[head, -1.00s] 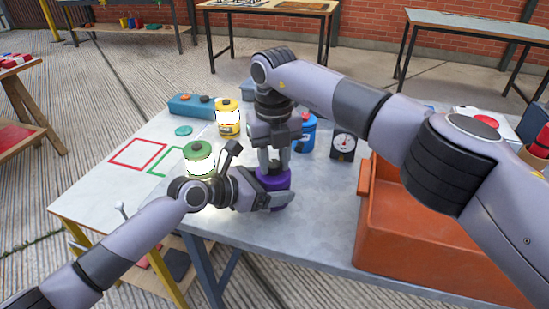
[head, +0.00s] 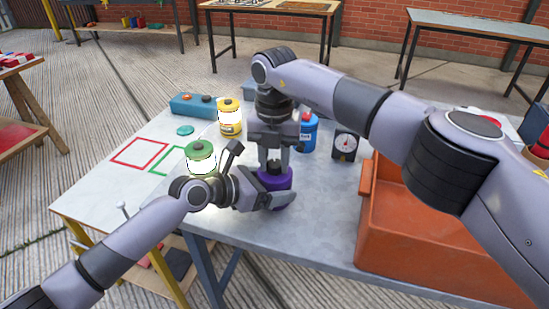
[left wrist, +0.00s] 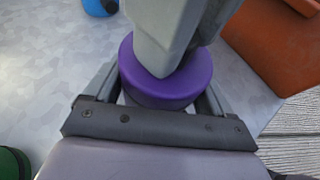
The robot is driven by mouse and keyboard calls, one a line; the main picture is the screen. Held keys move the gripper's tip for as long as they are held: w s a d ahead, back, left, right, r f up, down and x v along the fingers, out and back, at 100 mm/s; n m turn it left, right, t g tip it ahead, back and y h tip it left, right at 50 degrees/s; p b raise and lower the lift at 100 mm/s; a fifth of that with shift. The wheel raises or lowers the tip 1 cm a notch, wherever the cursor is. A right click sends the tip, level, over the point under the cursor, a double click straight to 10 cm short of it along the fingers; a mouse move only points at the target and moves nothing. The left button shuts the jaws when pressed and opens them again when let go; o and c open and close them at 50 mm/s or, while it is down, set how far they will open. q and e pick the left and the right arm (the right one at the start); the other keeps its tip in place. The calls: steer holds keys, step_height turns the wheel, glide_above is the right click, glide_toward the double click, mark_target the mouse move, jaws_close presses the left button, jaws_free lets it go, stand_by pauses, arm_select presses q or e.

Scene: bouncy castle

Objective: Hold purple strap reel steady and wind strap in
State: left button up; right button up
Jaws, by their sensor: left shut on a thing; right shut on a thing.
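The purple strap reel (head: 286,184) stands on the grey table near its front edge. My left gripper (head: 277,193) is shut on its side, low down. In the left wrist view the reel (left wrist: 160,92) sits between the two left fingers. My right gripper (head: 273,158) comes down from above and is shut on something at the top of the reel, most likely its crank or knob. That part is mostly hidden by the right fingers. The strap cannot be made out.
A green-lidded canister (head: 201,158), a yellow canister (head: 230,118), a blue canister (head: 308,132) and a dial gauge (head: 345,145) stand close around my arms. A large orange bin (head: 390,225) is at the right. Red (head: 140,153) and green outlined squares mark the left side.

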mark_target(275, 164)
steer(key=shift+w+d, duration=0.1)
steer(key=o, duration=1)
steer(key=shift+o, duration=0.2)
step_height(275, 164, up, 12)
arm_select(q)
steer(key=o, duration=1.2)
